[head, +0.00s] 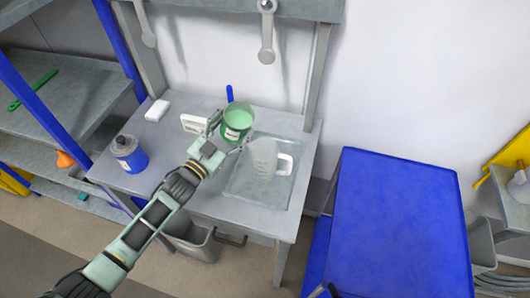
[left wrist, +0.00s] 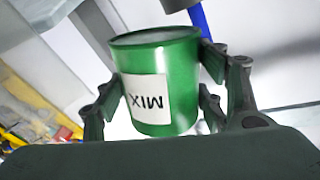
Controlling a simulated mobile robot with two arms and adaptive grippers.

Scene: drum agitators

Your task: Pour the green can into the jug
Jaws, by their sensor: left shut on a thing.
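The green can (head: 237,122) is open at the top and holds light green contents. It is near upright, with a white label. My left gripper (head: 226,136) is shut on it. In the left wrist view the can (left wrist: 155,85) sits between the fingers, with the label reading MIX upside down. The jug (head: 263,160) is pale and clear with a white handle on its right side. It stands in a shallow grey tray (head: 243,186) on the bench. The can is just behind and left of the jug in the head view.
A white block (head: 157,110) and a white-framed item (head: 194,123) lie behind. A blue cart (head: 400,215) stands right of the bench, and a grey bin (head: 196,242) below it.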

